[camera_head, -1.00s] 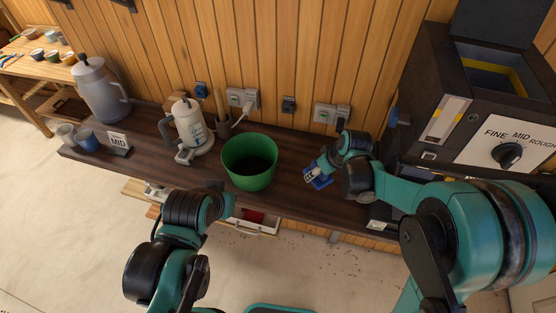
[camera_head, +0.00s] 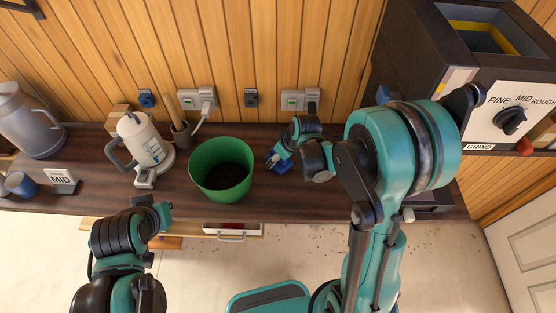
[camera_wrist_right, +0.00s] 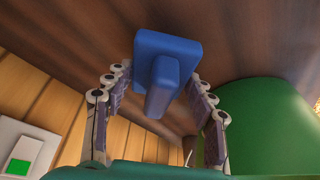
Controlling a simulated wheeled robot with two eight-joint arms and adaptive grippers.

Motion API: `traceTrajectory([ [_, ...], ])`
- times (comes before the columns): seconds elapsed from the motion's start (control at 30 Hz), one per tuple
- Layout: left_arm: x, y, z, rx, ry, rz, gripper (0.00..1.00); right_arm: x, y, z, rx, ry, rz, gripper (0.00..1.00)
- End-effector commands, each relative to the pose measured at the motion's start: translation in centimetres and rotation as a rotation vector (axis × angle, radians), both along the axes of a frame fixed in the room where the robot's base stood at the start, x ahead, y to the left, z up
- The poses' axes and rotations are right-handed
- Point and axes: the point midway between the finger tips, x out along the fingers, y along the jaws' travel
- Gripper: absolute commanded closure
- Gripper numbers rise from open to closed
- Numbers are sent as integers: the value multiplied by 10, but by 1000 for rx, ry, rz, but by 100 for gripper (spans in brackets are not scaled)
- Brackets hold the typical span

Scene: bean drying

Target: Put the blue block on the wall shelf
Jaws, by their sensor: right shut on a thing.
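The blue block (camera_head: 277,163) is small in the head view, on or just above the dark counter to the right of the green bucket. In the right wrist view it shows as a blue plate with a raised bar (camera_wrist_right: 165,78) between the fingers. My right gripper (camera_head: 284,157) is shut on it; whether it touches the counter I cannot tell. My left gripper (camera_head: 156,212) is near the counter's front edge, left of the bucket; its fingers are too unclear to read. No wall shelf can be clearly made out.
The green bucket (camera_head: 221,184) stands close beside my right gripper. A large grinder (camera_head: 480,95) is at right. Sockets (camera_head: 198,99) line the wooden wall.

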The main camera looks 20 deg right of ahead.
Motion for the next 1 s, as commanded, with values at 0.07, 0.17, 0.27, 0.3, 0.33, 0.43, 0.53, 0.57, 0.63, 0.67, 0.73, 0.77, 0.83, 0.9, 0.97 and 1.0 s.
traceTrajectory([
  [0.07, 0, 0, -2, 0, 0, 0, 100, 0, 0, -11, 0, 0, 0, 80],
  [0.17, 0, 0, -2, 0, 0, 0, 100, 0, 0, -14, 0, 0, 0, 80],
  [0.27, 0, 0, -2, 0, 0, 0, 100, 0, 0, -13, 0, 0, 0, 80],
  [0.3, 0, 0, -2, 0, 0, 0, 100, 0, 0, -13, 0, 0, 0, 80],
  [0.33, 0, 0, -2, 0, 0, 0, 100, 0, 0, -13, 0, 0, 0, 80],
  [0.43, 0, 0, -4, 0, 0, 0, 100, 0, 0, -15, 0, 0, 0, 80],
  [0.53, 0, 0, -7, 0, 0, 0, 100, 0, 0, -18, 0, 0, 0, 42],
  [0.57, 0, 0, -6, 0, 0, 0, 100, 0, 0, -17, 0, 0, 0, 34],
  [0.63, 0, 0, -6, 0, 0, 0, 100, 0, 0, -16, 0, 0, 0, 24],
  [0.67, 0, 0, -6, 0, 0, 0, 100, 0, 0, -16, 0, 0, 0, 24],
  [0.73, 0, 0, -5, 0, 0, 0, 100, 0, 0, -16, 0, 0, 0, 24],
  [0.77, 0, 0, -5, 0, 0, 0, 100, 0, 0, -16, 0, 0, 0, 24],
  [0.83, 0, 0, -5, 0, 0, 0, 100, 0, 0, -16, 0, 0, 0, 24],
  [0.9, 0, 0, -5, 0, 0, 0, 100, 0, 0, -16, 0, 0, 0, 24],
  [0.97, 0, 0, -3, 0, 0, 0, 100, 0, 0, -14, 0, 0, 0, 24],
  [1.0, 0, 0, -1, 0, 0, 0, 100, 0, 0, -12, 0, 0, 0, 24],
])
